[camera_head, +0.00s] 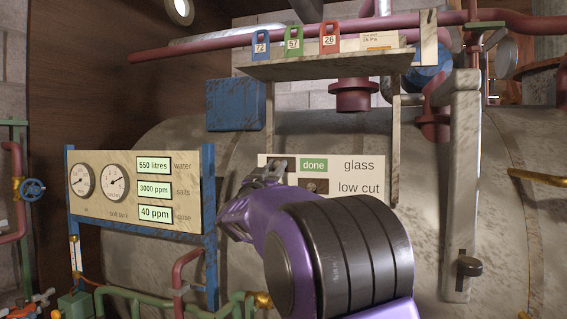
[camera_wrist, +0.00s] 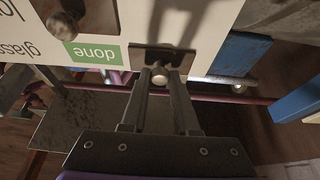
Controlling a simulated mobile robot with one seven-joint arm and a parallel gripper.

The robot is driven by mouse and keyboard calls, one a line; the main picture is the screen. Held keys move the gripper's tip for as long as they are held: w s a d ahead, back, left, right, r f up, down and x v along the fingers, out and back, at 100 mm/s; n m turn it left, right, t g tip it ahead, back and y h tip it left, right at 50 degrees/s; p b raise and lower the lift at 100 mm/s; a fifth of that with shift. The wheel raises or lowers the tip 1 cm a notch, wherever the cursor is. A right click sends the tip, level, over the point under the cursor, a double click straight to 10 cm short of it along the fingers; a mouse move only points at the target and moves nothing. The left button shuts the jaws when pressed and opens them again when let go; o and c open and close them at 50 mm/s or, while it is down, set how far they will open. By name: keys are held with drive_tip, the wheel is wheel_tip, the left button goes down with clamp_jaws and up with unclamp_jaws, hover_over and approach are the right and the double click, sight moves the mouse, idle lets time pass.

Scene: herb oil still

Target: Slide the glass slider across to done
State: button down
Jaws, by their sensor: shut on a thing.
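A cream panel (camera_head: 350,176) carries two rows marked glass and low cut. The glass slider is a dark plate with a round pale knob (camera_wrist: 160,75), seen close up in the wrist view. It sits at the left end of the glass row in the head view, beside the green done label (camera_head: 313,165); that label appears upside down in the wrist view (camera_wrist: 92,54). My gripper (camera_wrist: 161,81) is shut on the knob, one finger on each side. In the head view my gripper (camera_head: 268,174) partly hides the slider.
The low cut slider (camera_head: 316,186) sits just below, partly behind my arm. A shelf (camera_head: 330,64) with numbered tags overhangs the panel, with supports down both sides. A blue-framed gauge board (camera_head: 135,185) stands to the left, and a grey post (camera_head: 462,180) to the right.

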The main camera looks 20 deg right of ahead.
drive_tip(key=shift+a+r, duration=0.1)
drive_tip(key=shift+a, duration=0.05)
drive_tip(key=c, duration=0.7)
unclamp_jaws()
drive_tip(key=shift+w+a, duration=0.1)
drive_tip(key=shift+w, duration=0.05)
drive_tip(key=b+v, duration=0.2)
drive_tip(key=v, duration=1.5)
drive_tip(key=shift+s+b, duration=0.25)
drive_tip(key=shift+b, duration=0.1)
drive_tip(key=shift+a, duration=0.1)
